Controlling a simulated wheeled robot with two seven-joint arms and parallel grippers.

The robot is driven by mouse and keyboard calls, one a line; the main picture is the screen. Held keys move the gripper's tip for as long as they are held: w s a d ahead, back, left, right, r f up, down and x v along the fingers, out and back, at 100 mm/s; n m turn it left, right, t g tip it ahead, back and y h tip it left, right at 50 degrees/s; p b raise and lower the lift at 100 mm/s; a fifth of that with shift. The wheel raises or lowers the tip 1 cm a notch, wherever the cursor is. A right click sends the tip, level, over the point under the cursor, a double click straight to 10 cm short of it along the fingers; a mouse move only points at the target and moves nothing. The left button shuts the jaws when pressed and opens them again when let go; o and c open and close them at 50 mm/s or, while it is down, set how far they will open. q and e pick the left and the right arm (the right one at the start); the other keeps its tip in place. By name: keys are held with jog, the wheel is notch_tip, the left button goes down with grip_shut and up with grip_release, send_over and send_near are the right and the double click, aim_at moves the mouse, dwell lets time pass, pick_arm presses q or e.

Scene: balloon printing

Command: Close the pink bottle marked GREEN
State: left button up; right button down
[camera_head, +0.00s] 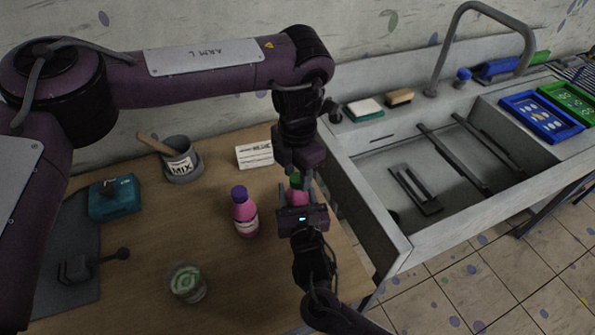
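A pink bottle (297,196) stands between my two grippers near the table's right edge, mostly hidden by them. A bit of green (295,178) shows at its top under my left gripper; I cannot tell if it is a cap. My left gripper (297,174) points down over the bottle's top, and its fingers are too dark to read. My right gripper (300,197) reaches in from below with its fingers around the bottle's body, and seems shut on it. The bottle's label is not readable. A second pink bottle (245,214) with a purple cap stands to the left.
A grey MIX cup (180,157) with a wooden stick, a white card (254,155), a teal box (114,197) and a glass with green contents (187,283) stand on the wooden table (225,278). A sink (440,160) lies to the right, beyond the table's edge.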

pick_arm(q)
jog(key=shift+o, duration=1.3)
jog(key=shift+r, duration=0.15)
notch_tip(320, 180, up, 12)
pick_arm(e)
jog(key=c, duration=0.6)
grip_release()
pick_arm(q)
jog(key=shift+f+b, duration=0.45)
jog(key=shift+f, duration=0.15)
pick_arm(e)
jog(key=shift+s+d, duration=0.2)
jog(key=shift+s, duration=1.05)
jog(key=shift+s+d, duration=0.25)
jog(key=shift+s, duration=1.05)
jog(key=shift+s+d, duration=0.2)
jog(key=shift+s, duration=1.05)
